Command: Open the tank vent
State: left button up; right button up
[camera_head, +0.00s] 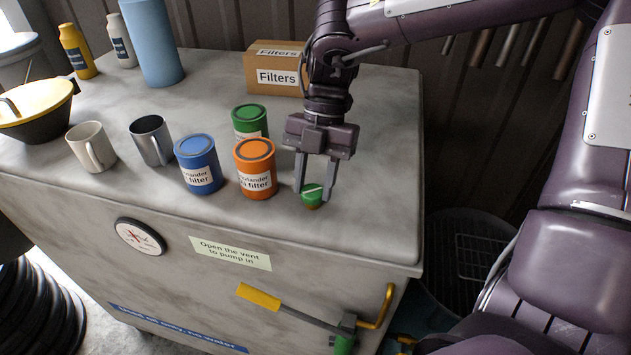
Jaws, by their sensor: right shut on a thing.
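The tank (380,215) is a grey block with a flat top. A small green cap with a pale bar across it, which looks like the vent (312,193), sits near the tank's front right edge on a brownish base. My right gripper (313,196) points down over it, with one finger on each side, and is shut on the green cap. The bar runs roughly from one finger to the other. A label (230,252) on the tank's front reads "Open the vent to pump in". My left gripper is not in view.
Orange (255,170), blue (197,165) and green (249,121) filter cans stand left of my right gripper. Mugs (90,148), a yellow-lidded pot (35,110) and a Filters box (275,68) are also on top. A yellow-handled lever (259,297) and yellow pipe (383,308) project in front.

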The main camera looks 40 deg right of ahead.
jog(key=shift+r+n+g+h+p, duration=0.1)
jog(key=shift+n+g+h+p, duration=0.3)
jog(key=shift+n, duration=0.8)
jog(key=shift+w+a+n+p, duration=0.1)
jog(key=shift+n+p, duration=0.8)
jog(key=shift+n, duration=0.1)
jog(key=o, duration=1)
jog(key=shift+h, duration=0.3)
